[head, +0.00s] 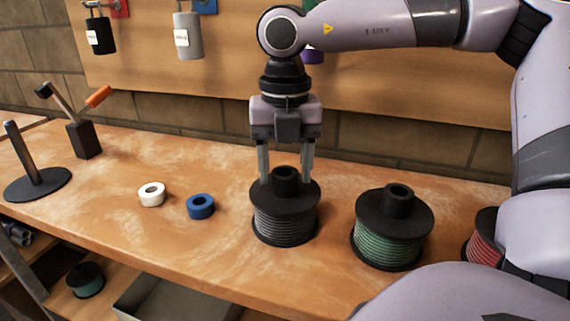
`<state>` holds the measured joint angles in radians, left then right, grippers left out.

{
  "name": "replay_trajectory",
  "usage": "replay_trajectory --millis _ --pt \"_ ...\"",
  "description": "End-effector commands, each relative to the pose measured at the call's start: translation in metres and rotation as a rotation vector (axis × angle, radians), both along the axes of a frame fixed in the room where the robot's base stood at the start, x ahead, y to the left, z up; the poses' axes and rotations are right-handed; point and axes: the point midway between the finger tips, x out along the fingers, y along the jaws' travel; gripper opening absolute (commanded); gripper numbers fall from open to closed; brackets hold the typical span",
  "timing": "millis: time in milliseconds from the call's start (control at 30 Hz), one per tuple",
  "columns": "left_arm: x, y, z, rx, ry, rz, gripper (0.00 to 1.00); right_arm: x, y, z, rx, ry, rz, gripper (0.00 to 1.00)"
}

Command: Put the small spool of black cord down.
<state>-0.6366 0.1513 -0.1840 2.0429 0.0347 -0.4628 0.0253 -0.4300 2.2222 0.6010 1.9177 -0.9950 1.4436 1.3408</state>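The spool of black cord (285,227), with dark grey-black windings between black flanges, stands upright on the wooden bench, left of the green spool. I see no gap under it. My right gripper (286,182) points straight down over it from above. Its two fingers stand wide apart, one on each side of the spool's raised hub, with their tips close to the top flange. My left gripper is not in view.
A green spool (391,243) and a partly hidden red spool (483,240) stand to the right. A white tape roll (152,195) and a blue one (201,207) lie left. A black stand (37,184) is far left. Bare bench (215,262) lies in front.

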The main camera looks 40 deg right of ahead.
Motion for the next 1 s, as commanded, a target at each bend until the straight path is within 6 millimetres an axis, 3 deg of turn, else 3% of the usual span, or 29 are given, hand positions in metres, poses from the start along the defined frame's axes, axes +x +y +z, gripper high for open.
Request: replay_trajectory --millis 167,600,800,1000 --pt "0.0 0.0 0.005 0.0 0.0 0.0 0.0 0.001 0.0 0.013 -0.002 -0.002 -0.001 0.57" --pt "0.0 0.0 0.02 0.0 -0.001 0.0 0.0 0.0 0.0 0.103 -0.002 -0.002 -0.001 0.57" --pt "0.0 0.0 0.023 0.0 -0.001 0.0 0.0 0.0 0.0 0.121 -0.001 -0.001 0.0 0.57" --pt "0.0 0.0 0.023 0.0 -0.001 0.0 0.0 0.0 0.0 0.122 0.0 0.0 0.0 0.57"
